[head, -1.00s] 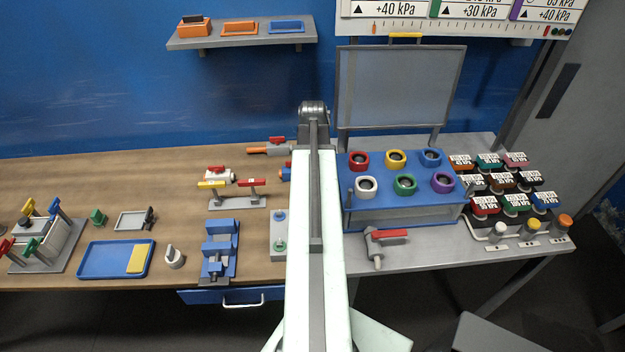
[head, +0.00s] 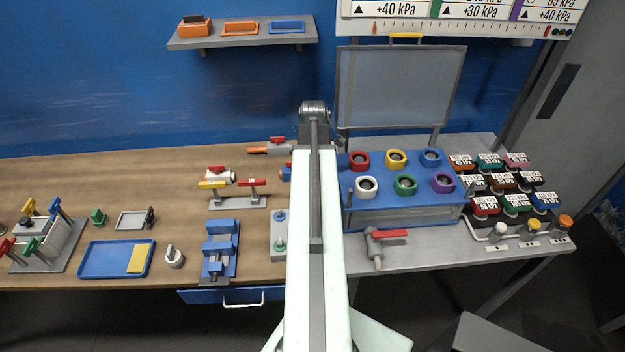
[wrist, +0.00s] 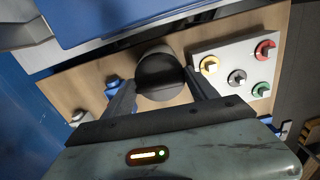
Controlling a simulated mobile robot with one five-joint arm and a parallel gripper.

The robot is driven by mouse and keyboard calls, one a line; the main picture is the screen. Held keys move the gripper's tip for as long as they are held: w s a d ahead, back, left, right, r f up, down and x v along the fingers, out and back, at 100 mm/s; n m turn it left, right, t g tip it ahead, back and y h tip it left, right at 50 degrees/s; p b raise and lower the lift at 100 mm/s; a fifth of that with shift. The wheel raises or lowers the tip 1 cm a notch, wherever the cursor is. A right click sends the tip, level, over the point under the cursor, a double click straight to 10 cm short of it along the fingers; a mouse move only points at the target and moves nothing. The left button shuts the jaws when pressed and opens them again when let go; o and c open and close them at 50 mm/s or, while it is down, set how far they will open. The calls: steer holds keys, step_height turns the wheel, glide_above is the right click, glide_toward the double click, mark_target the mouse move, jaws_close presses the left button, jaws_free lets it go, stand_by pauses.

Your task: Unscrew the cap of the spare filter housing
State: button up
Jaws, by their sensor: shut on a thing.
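In the wrist view, a dark round cap (wrist: 160,72) sits between the two fingers of my gripper (wrist: 163,88). The fingers press on it from left and right. In the head view my own arm covers the gripper and the cap, so neither shows there.
Beside the cap in the wrist view is a pale plate (wrist: 241,56) with coloured knobs. A blue surface (wrist: 120,18) lies along the top. In the head view, a blue block with coloured rings (head: 385,208) stands right of my arm, a blue vise (head: 220,250) left.

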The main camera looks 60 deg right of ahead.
steer(key=n, duration=0.5)
steer(key=shift+n, duration=0.3)
steer(key=n, duration=0.5)
steer(key=shift+n, duration=0.4)
steer(key=o, duration=1.6)
steer(key=shift+r, duration=0.15)
step_height(320, 180, up, 4)
steer(key=p, duration=0.4)
steer(key=shift+r+p, duration=0.25)
steer(key=shift+p, duration=0.15)
steer(key=shift+f, duration=0.1)
